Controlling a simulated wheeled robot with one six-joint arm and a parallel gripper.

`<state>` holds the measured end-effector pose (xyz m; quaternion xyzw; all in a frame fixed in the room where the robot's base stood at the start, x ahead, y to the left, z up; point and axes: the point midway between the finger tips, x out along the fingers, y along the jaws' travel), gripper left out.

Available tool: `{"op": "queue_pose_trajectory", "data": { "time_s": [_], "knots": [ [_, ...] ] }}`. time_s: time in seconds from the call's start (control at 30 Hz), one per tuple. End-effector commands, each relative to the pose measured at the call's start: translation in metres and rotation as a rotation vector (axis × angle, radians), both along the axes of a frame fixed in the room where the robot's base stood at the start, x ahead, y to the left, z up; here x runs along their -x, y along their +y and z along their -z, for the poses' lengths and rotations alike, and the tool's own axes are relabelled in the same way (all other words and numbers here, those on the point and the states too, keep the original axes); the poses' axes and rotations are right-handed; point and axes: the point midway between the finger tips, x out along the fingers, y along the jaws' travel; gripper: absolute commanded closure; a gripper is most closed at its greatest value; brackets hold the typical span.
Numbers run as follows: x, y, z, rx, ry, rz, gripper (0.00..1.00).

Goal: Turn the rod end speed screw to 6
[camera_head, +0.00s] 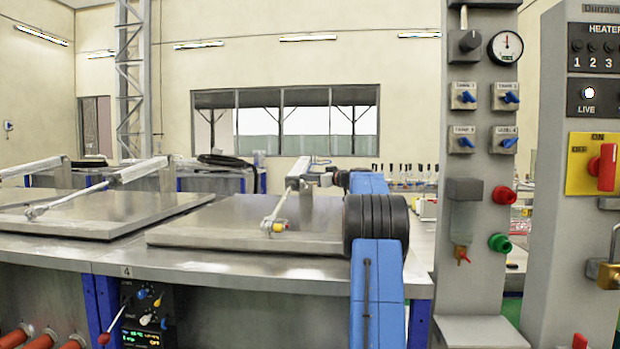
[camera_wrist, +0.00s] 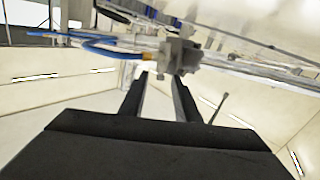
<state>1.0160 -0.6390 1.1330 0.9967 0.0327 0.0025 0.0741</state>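In the wrist view a grey block fitting (camera_wrist: 178,56) sits on a pneumatic cylinder, with a brass connector and blue tubing (camera_wrist: 100,42) at its left. I cannot make out a screw scale or number on it. My gripper (camera_wrist: 163,84) points at this fitting; its two dark fingers stand apart with nothing seen between them, their tips just short of or beside the block. In the head view the lid cylinder (camera_head: 300,172) runs above the nearest steel lid (camera_head: 240,226), with its rod (camera_head: 278,208) reaching down to the lid.
Another steel lid (camera_head: 90,212) with its own cylinder lies to the left. A grey column (camera_head: 480,200) with a gauge (camera_head: 505,47) and blue valves stands right of my arm. A control panel (camera_head: 146,315) labelled 4 is on the bench front.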

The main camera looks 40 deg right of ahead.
Motion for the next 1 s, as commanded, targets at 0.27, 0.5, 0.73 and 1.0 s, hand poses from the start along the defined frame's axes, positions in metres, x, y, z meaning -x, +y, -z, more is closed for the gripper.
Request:
{"op": "queue_pose_trajectory", "data": {
  "time_s": [0.27,0.5,0.73,1.0],
  "knots": [
    [0.0003,-0.0001,0.0001,0.0,0.0,0.0,1.0],
    [-0.0005,0.003,-0.0007,-0.009,-0.012,0.061,1.0],
    [0.0,0.0042,0.0003,-0.016,-0.018,0.131,1.0],
    [0.0003,0.0036,0.0006,-0.016,-0.019,0.135,1.0]
  ]
}}
